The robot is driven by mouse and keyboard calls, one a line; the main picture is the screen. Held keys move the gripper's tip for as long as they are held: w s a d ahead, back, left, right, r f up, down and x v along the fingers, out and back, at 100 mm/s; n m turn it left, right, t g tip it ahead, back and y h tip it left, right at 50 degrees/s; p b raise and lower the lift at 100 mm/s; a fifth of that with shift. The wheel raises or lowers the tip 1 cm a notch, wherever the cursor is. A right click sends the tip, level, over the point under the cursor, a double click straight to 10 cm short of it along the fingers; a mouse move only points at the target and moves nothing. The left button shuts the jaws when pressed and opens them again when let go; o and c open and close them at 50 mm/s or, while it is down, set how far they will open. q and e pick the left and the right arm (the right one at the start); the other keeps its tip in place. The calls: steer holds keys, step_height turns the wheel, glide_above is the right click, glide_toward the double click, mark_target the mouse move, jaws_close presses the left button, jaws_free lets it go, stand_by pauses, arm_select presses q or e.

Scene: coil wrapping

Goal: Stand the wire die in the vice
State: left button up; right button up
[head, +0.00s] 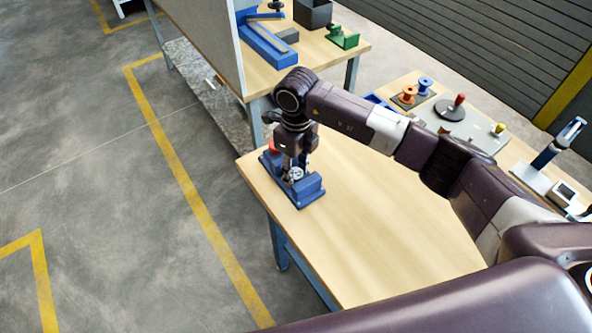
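The blue vice (308,190) stands at the far left corner of the wooden table. My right gripper (293,172) points down over the vice, and its fingertips are at or between the jaws. A small grey round piece (296,174), which looks like the wire die, shows at the fingertips between the jaws. It is too small to tell whether the fingers grip it or whether it touches the vice. A red part (273,146) shows behind the gripper at the vice's far end. My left gripper is not in view.
The table (370,235) is bare to the right of the vice. A second bench (262,75) behind holds a blue fixture, a dark bin (312,13) and a green tool (343,38). Orange and blue spools (425,83) and a grey plate (465,128) lie at the right.

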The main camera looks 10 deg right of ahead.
mark_target(296, 173)
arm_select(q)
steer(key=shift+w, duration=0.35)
arm_select(e)
steer(key=o, duration=0.3)
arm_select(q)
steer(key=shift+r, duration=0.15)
arm_select(e)
steer(key=shift+r, duration=0.1)
steer(key=shift+r, duration=0.2)
arm_select(q)
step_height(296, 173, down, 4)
steer(key=b, duration=0.4)
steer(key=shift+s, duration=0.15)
arm_select(e)
step_height(296, 173, up, 12)
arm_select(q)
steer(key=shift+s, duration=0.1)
arm_select(e)
steer(key=shift+f, duration=0.2)
